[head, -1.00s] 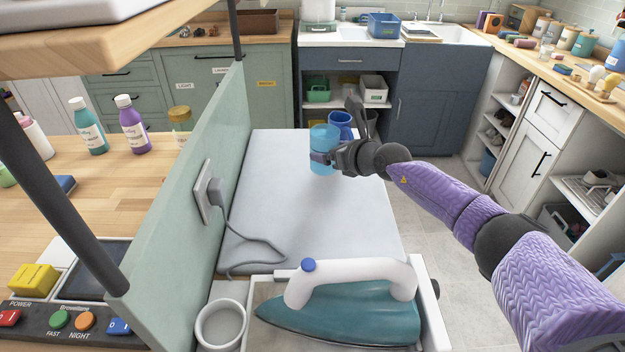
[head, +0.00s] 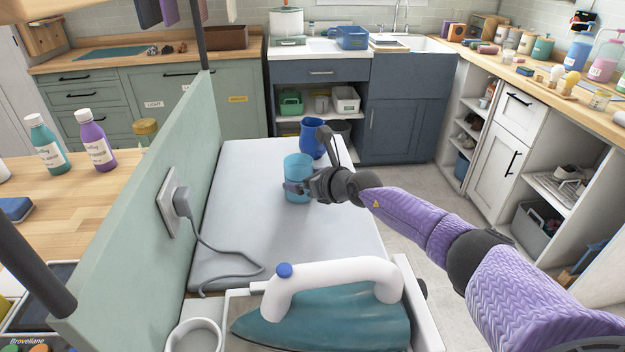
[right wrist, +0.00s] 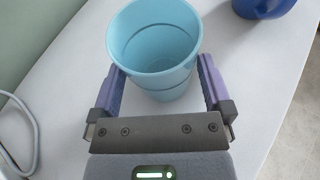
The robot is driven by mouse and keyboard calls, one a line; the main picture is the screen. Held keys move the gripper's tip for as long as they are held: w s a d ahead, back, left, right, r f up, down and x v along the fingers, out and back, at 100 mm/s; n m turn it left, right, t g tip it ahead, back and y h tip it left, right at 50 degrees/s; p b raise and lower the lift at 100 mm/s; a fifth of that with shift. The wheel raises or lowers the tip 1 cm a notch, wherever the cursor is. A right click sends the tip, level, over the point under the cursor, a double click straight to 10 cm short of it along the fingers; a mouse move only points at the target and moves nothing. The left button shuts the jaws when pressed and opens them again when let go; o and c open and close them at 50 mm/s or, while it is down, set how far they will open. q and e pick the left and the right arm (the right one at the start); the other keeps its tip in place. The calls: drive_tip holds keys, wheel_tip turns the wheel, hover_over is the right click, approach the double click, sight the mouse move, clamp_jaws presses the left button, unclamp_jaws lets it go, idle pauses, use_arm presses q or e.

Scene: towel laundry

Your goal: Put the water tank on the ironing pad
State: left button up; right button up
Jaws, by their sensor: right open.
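The water tank appears as a light blue translucent cup (head: 298,172), upright over the grey-white ironing pad (head: 240,225). It seems to rest on the pad, left of its right edge. My right gripper (head: 296,188) reaches in from the right at the cup's lower half. In the right wrist view the cup (right wrist: 155,45) stands between the two purple fingers of the open gripper (right wrist: 160,90), with its open rim facing up. The contact of its base with the pad is hard to see. My left gripper is not in view.
A dark blue mug (head: 313,138) stands behind the cup, near the pad's far end. A teal iron (head: 320,318) with a white handle sits at the near end. A green panel (head: 140,205) with a plug and grey cord borders the left. The pad's middle is clear.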

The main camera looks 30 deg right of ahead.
drive_tip(key=p+v, duration=1)
drive_tip(key=v, duration=0.2)
idle(0.3)
